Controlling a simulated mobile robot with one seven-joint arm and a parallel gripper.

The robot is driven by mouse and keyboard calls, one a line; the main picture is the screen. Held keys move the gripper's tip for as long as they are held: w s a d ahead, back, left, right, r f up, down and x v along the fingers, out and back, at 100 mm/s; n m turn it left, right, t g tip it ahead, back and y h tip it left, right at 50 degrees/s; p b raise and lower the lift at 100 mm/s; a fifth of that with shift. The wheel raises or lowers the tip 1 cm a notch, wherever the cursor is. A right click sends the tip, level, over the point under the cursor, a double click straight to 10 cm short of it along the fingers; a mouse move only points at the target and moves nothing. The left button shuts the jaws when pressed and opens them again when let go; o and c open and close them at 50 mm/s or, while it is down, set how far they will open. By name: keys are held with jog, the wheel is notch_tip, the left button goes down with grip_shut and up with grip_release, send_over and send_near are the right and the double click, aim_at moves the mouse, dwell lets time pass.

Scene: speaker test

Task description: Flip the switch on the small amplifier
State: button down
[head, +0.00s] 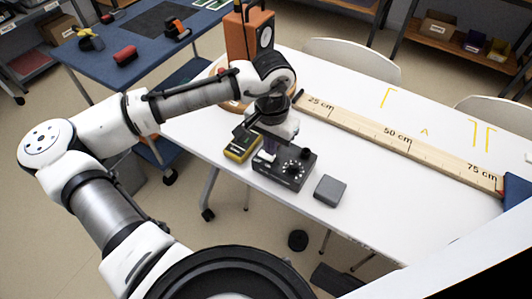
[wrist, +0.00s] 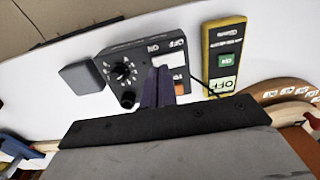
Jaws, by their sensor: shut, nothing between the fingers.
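The small amplifier (head: 288,178) is a black box with a dial and knobs, standing on the white table. In the wrist view the amplifier (wrist: 112,52) shows a round dial, a black knob and ON and OFF lettering. My gripper (head: 268,155) points down over its left part in the head view. In the wrist view my gripper (wrist: 161,70) has its purple fingers together and empty, in front of the panel beside a white patch and an orange patch. I cannot make out the switch lever; the fingers cover part of that area. Contact cannot be told.
Behind are a wooden rule (head: 400,143) and an orange cabinet (head: 250,38). The white table (head: 350,105) is clear between yellow marks.

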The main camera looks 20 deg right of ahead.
jog(key=shift+f+b, duration=0.55)
jog(key=shift+f, duration=0.4)
dwell(0.5)
jog(key=shift+r, duration=0.1)
notch_tip(320, 180, up, 7)
jog(key=p, duration=0.7)
dwell(0.6)
